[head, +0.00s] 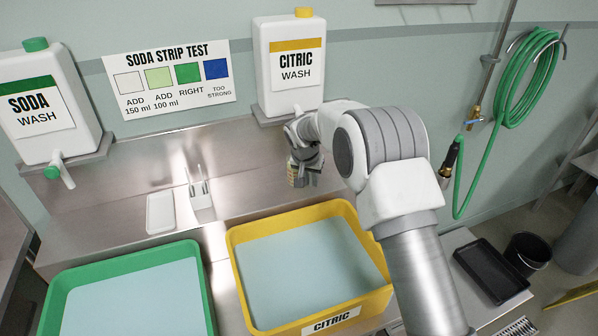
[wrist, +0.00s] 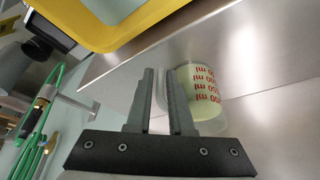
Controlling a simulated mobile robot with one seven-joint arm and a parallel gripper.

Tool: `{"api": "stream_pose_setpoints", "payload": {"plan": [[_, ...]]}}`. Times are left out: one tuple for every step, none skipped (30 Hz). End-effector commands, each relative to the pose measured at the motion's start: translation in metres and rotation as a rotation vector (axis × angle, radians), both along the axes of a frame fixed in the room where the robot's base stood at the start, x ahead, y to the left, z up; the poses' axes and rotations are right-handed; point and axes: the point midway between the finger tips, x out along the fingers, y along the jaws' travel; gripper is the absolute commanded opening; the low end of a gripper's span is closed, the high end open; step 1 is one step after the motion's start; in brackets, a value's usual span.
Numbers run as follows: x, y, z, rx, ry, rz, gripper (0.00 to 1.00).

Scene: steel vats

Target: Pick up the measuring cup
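The measuring cup (wrist: 208,88) is clear, with red ml markings and a pale yellow-green tint, and stands on the steel surface in the wrist view. My gripper (wrist: 160,78) is open, its two dark fingers apart. A pale upright strip, which looks like the cup's handle, shows between the fingers. The cup's body is beside the right finger, which partly hides it. I cannot tell whether either finger touches it. In the head view my gripper (head: 303,172) is low over the steel counter below the citric jug, and the cup is mostly hidden there.
The yellow citric tub (head: 262,319) is just in front of my gripper; the green tub (head: 207,292) is left. The citric jug (head: 289,85) is above on the wall shelf. A white tray (head: 160,213) and a small holder (head: 200,195) sit left on the counter.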

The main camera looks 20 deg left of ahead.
Motion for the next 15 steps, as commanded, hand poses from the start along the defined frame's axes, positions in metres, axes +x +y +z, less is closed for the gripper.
{"api": "stream_pose_setpoints", "payload": {"plan": [[0.002,0.0001,-0.0048,0.0,0.001,0.0,0.2],[0.0028,0.0,-0.0074,0.0,0.001,0.0,0.2],[0.0039,0.0002,-0.0097,0.001,0.0,0.0,0.2],[0.0044,0.0003,-0.0107,0.001,0.0,0.0,0.2],[0.0049,0.0004,-0.0113,0.002,-0.001,0.001,0.2],[0.0051,0.0004,-0.0116,0.002,-0.001,0.001,0.2],[0.0053,0.0004,-0.0117,0.002,-0.002,0.001,0.2],[0.0052,0.0005,-0.0117,0.002,-0.002,0.001,0.2],[0.0051,0.0004,-0.0116,0.002,-0.002,0.001,0.2],[0.0051,0.0004,-0.0116,0.002,-0.001,0.001,0.2],[0.0051,0.0004,-0.0117,0.002,-0.001,0.001,0.2],[0.005,0.0003,-0.0117,0.002,-0.001,0.001,0.14],[0.005,0.0003,-0.0117,0.002,-0.001,0.001,0.09],[0.005,0.0003,-0.0117,0.002,-0.001,0.001,0.04],[0.0049,0.0003,-0.0116,0.001,-0.001,0.0,0.0]]}}
